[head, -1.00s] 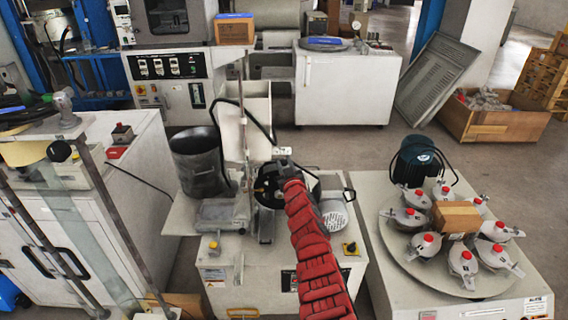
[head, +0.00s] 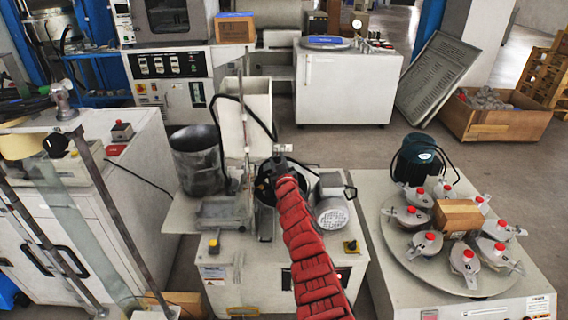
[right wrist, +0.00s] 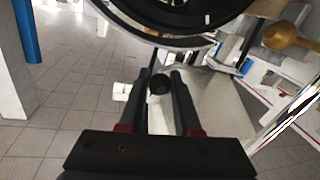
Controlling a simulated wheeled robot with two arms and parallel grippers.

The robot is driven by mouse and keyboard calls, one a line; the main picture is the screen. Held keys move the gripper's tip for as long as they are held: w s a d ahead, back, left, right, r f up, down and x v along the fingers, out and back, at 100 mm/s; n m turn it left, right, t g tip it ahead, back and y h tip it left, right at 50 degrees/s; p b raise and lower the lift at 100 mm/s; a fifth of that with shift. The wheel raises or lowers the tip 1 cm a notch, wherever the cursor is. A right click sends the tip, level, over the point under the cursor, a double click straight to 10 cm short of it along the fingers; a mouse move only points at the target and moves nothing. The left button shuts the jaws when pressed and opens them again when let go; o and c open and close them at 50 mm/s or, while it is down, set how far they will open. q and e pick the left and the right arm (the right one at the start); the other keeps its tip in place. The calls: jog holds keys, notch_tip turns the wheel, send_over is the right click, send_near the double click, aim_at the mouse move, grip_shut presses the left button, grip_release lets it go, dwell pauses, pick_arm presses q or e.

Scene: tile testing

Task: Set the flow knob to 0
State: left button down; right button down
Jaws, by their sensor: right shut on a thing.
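My right arm reaches up from the bottom of the head view, its red sleeve ending at the middle of the white machine (head: 230,285). My right gripper (head: 272,172) is there beside a dark round part of the machine, which it partly covers. In the right wrist view my right gripper (right wrist: 160,80) has its two dark fingers on either side of a small round dark knob (right wrist: 160,85), and it is shut on this knob. A large black ring or dial (right wrist: 180,15) with a white mark fills the top of that view. No scale reading is legible. My left gripper is not in view.
A grey bucket (head: 196,165) stands at the left of the machine. To the right is a round turntable (head: 403,252) with several red-capped holders around a cardboard box (head: 458,217), with a dark green motor (head: 416,160) behind it.

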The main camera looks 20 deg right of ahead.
jog(key=shift+a, duration=0.25)
jog(key=c, duration=0.6)
grip_release()
jog(key=shift+w+a, duration=0.1)
jog(key=shift+s+p, duration=0.35)
jog(key=shift+p, duration=0.1)
jog(key=s+p, duration=0.2)
jog(key=s, duration=0.3)
jog(key=shift+a+r, duration=0.1)
jog(key=s, duration=0.7)
jog(key=s+a, duration=0.1)
jog(key=s, duration=0.3)
jog(key=shift+s, duration=0.35)
